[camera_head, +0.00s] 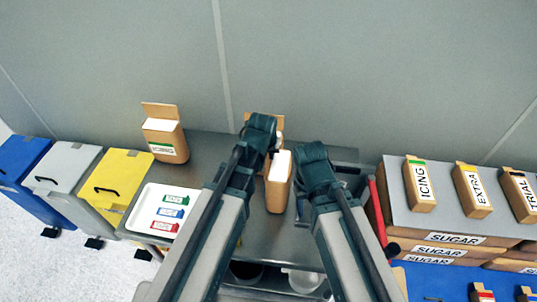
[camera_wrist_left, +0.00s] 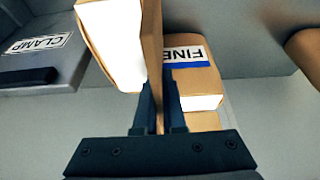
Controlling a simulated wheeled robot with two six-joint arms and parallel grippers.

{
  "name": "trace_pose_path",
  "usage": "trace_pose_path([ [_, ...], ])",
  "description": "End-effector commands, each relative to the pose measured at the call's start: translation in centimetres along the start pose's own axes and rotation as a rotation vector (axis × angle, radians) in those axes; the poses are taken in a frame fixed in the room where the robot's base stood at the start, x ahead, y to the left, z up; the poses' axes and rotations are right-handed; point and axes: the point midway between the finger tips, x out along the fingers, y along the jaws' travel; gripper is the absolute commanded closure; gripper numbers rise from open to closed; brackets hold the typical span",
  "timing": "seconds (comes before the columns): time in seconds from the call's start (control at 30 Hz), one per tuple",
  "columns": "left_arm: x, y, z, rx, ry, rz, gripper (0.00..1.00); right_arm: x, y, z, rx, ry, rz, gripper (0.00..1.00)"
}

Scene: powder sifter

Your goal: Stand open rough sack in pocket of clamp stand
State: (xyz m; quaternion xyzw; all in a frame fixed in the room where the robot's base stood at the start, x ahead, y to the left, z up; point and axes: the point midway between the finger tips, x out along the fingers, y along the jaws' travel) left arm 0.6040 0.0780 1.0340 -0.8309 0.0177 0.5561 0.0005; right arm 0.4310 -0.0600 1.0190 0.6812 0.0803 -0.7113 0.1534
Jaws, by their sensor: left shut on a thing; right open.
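An open brown sack (camera_head: 278,194) with white powder at its top is held by my left gripper (camera_head: 268,142); its label does not show. In the left wrist view the fingers (camera_wrist_left: 159,112) are shut on the upright brown flap of this sack (camera_wrist_left: 112,45). The clamp stand (camera_wrist_left: 38,75), a grey block with a CLAMP label, shows at the left of the wrist view; its pocket is not clear. My right gripper (camera_head: 318,155) is open and empty, over the right part of the counter by the stand, which it partly hides.
A sack marked FINE (camera_wrist_left: 193,80) stands close behind my left fingers. An open ICING sack (camera_head: 166,144) stands at the counter's back left. A white tray (camera_head: 150,217) holds coloured tags. Bins (camera_head: 120,165) line the left; SUGAR cartons (camera_head: 450,239) with sacks stand right.

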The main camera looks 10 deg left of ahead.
Motion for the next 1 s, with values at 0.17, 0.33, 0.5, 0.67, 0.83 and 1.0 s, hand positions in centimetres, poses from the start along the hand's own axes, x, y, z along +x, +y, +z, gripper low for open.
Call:
trace_pose_path([
  [0.17, 0.1, 0.0, 0.0, -0.001, 0.002, 0.001, 1.0, 0.1, 0.0, 0.0, 0.0, 0.0, 0.0, 0.5],
  [0.33, 0.2, 0.0, 0.1, 0.0, 0.0, 0.0, 0.73, 0.2, 0.0, 0.0, 0.0, 0.0, 0.0, 0.5],
  [0.5, 0.2, 0.0, 0.1, 0.0, 0.0, 0.0, 0.63, 0.2, 0.0, 0.0, 0.0, 0.0, 0.0, 0.5],
  [0.67, 0.2, 0.0, 0.1, 0.001, 0.0, 0.0, 0.63, 0.2, 0.0, 0.0, 0.0, 0.0, 0.0, 0.5],
  [0.83, -0.3, 0.0, -0.1, 0.0, 0.0, 0.0, 0.63, -0.3, 0.0, 0.0, 0.0, 0.0, 0.0, 0.5],
  [1.0, -1.7, 0.0, -0.1, 0.001, 0.0, 0.0, 0.63, -1.6, 0.1, 0.1, 0.0, 0.0, 0.0, 0.5],
])
